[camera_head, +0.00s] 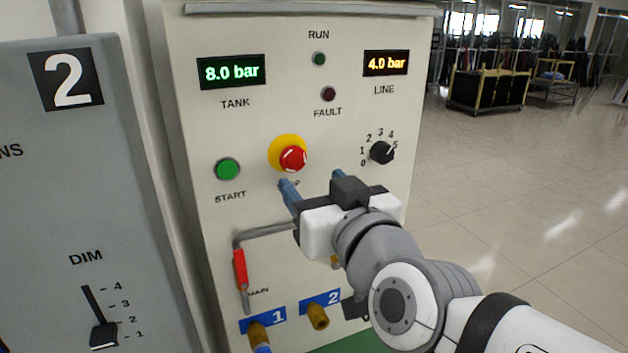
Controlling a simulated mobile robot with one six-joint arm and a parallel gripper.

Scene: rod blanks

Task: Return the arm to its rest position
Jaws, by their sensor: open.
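My gripper (312,181) is open and empty, its two blue-grey fingertips pointing at the front of a beige control panel (240,120). It is just below the red stop button (292,158) with its yellow surround, and below left of the black rotary knob (381,152). I cannot tell whether the fingertips touch the panel. My arm reaches in from the lower right, bent at the wrist. My gripper hides part of the stop label and of the pipe area below it.
The panel has a green start button (228,169), a tank display (231,72) reading 8.0 bar, a line display (386,63) reading 4.0 bar, a red-handled valve (240,268) and brass outlets (317,316). A grey cabinet (60,190) stands at left. Open floor (520,200) lies at right.

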